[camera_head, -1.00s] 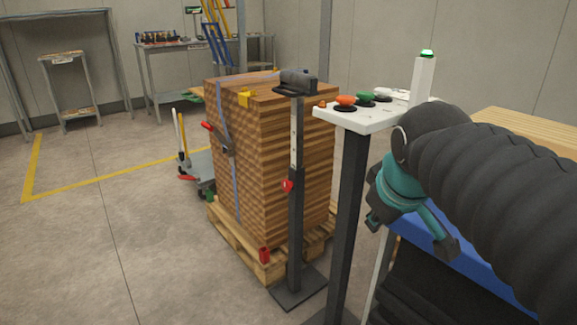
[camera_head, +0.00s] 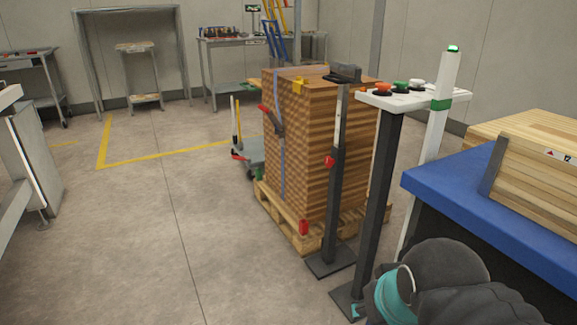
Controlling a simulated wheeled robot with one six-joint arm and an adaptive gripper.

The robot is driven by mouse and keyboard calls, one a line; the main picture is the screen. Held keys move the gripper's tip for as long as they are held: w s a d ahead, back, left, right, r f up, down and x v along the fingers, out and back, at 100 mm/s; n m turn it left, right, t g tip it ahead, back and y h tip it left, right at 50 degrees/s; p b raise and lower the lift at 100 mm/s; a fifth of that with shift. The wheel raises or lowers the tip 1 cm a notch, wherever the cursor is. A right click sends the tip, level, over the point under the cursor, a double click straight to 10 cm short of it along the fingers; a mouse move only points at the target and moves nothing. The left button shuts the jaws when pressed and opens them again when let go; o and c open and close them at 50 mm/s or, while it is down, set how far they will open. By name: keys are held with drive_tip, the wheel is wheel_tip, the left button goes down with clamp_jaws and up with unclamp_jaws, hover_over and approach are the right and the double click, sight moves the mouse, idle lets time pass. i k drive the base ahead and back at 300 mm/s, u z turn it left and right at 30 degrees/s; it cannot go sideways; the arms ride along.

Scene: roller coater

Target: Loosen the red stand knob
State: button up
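The red stand knob (camera_head: 329,162) sits on the side of a dark upright stand (camera_head: 333,210), about midway up the post. The stand has a black head (camera_head: 343,74) on top and a flat square foot on the floor. My arm shows at the bottom right in dark grey with a teal band. My gripper is not clearly in view; only a small teal piece shows at the bottom edge. The arm is low and apart from the knob, to its right and nearer the camera.
A control post (camera_head: 378,190) with orange, green and white buttons stands just right of the stand. A strapped stack of wooden boards (camera_head: 300,150) on a pallet (camera_head: 292,228) is behind it. A blue table (camera_head: 450,190) stands at right. Floor at left is clear.

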sight(328, 161)
drive_tip(key=u, duration=0.85)
drive_tip(key=i, duration=0.8)
drive_tip(key=z, duration=1.8)
